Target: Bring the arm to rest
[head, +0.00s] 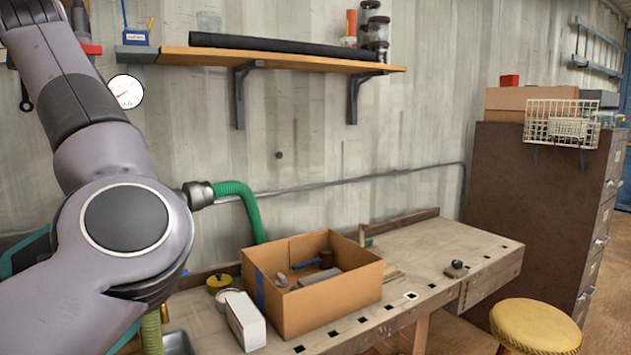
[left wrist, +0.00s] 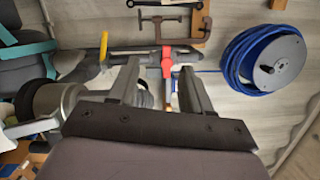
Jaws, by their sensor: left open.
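My left arm (head: 125,215) fills the left side of the head view, its elbow raised in front of the wall and above the left end of the workbench. My left gripper (left wrist: 155,80) shows in the left wrist view with its two fingers apart and nothing between them. Behind the fingers are a grey pipe with a red fitting (left wrist: 166,64) and a clamp (left wrist: 158,22) on the wall. I cannot tell how near they are. The left gripper is outside the head view. My right gripper shows in neither view.
A workbench (head: 450,245) carries an open cardboard box (head: 335,310) with tools inside and a white carton (head: 245,320). A wall shelf (head: 290,60) hangs above. A brown cabinet (head: 530,190) and yellow stool (head: 535,325) stand right. A blue hose reel (left wrist: 265,60) shows in the wrist view.

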